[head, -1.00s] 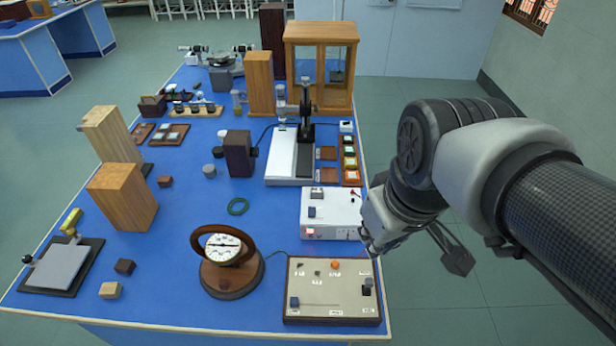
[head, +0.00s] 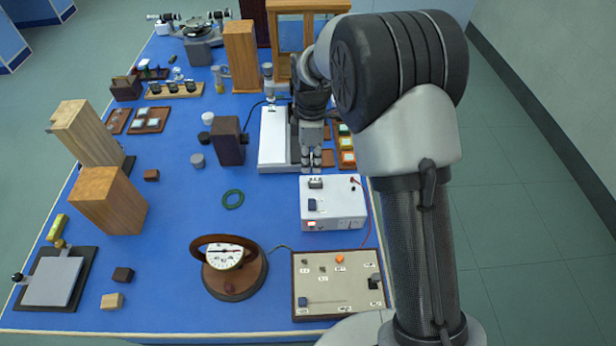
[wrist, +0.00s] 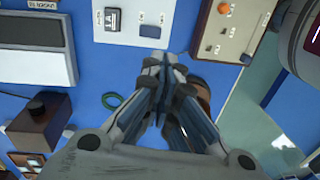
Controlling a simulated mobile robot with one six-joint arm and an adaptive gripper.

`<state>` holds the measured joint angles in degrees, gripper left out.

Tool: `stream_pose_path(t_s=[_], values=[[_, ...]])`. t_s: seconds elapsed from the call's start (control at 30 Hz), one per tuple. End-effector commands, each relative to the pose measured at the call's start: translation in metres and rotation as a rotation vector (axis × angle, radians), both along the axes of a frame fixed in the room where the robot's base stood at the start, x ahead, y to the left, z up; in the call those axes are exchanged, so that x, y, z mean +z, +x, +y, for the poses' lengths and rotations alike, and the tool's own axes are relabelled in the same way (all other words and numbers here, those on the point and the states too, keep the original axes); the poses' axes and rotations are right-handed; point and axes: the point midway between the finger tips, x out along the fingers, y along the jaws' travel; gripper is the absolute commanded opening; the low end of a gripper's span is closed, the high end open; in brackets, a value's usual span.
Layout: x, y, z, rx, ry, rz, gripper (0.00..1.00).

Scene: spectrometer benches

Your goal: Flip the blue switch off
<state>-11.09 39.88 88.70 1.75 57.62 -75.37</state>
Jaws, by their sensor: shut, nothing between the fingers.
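A small dark blue switch (head: 312,204) sits on the top of the white box (head: 345,208), near its left side. In the wrist view it shows as a dark blue block (wrist: 150,31) on the white box, close to my fingertips. My gripper (head: 311,168) points down at the far edge of the box, with its fingers shut and empty. In the wrist view my gripper (wrist: 166,62) has its fingers together in front of the box's edge. Contact with the box cannot be told. The switch's on or off position is too small to tell.
A black rocker (head: 315,183) sits farther back on the box. A beige panel (head: 335,277) with an orange knob (head: 340,259) is nearer. A round dial meter (head: 226,256) and a green ring (head: 232,199) stand left. Blue bench top is clear between them.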

Motion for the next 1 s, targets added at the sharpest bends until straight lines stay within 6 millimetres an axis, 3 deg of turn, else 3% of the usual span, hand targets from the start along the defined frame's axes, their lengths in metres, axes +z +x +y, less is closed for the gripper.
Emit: stream_pose_path(t_s=[0.2,0.67,0.77,1.0], values=[[-0.023,0.006,0.007,0.08,0.005,0.028,0.0],[-0.03,0.005,0.007,0.084,0.005,0.03,0.0],[-0.043,0.003,0.007,0.084,0.005,0.032,0.0],[-0.093,-0.005,0.007,0.083,0.005,0.034,0.0]])
